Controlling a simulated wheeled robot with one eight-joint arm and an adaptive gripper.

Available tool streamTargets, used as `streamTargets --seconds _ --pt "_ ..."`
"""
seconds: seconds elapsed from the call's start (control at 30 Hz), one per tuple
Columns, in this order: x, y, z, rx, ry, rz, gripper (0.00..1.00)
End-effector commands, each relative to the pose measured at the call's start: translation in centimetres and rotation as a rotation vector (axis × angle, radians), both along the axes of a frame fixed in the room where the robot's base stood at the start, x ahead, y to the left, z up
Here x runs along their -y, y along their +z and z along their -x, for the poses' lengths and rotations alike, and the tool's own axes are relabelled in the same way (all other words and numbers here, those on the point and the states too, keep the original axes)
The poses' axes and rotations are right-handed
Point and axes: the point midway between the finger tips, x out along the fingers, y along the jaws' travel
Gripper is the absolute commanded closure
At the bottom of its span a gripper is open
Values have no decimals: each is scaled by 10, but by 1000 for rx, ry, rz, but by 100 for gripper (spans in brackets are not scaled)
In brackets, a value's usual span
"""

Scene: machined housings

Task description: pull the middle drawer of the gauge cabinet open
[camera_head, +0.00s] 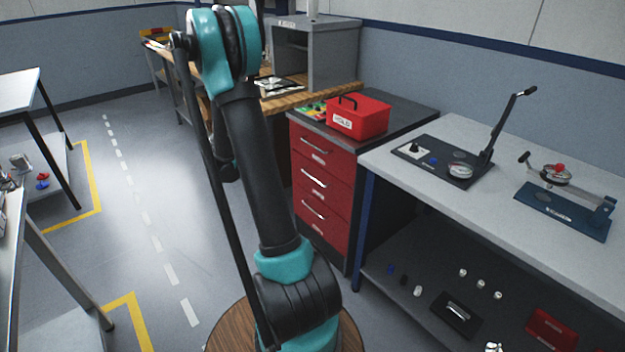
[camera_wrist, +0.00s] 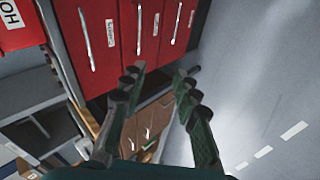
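The gauge cabinet (camera_head: 350,222) is red with a dark top and three stacked drawers. Its middle drawer (camera_head: 320,190) has a silver bar handle (camera_head: 313,178) and a pale label, and looks flush with the others. In the wrist view the cabinet is turned sideways; the middle drawer (camera_wrist: 138,50) lies between the top drawer at left and the bottom drawer at right, its handle (camera_wrist: 139,30) near the top edge. My gripper (camera_wrist: 157,78) is open and empty, fingertips apart and not on the handle. In the head view my arm hides most of the gripper.
A red box labelled HOLD (camera_head: 358,116) stands on the cabinet top. A grey workbench (camera_head: 470,195) with fixtures adjoins at right, and a wooden bench (camera_head: 300,96) lies behind. The floor (camera_head: 180,220) left of the cabinet is clear.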

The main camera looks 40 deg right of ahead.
Motion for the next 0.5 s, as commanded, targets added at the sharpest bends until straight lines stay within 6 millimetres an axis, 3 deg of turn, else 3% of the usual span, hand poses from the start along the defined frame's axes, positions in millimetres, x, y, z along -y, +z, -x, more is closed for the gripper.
streamTargets --seconds 0.2,0.5 --pt "44 -40 -48 -32 -29 164 70" --pt "94 -106 -88 -76 -69 389 70"
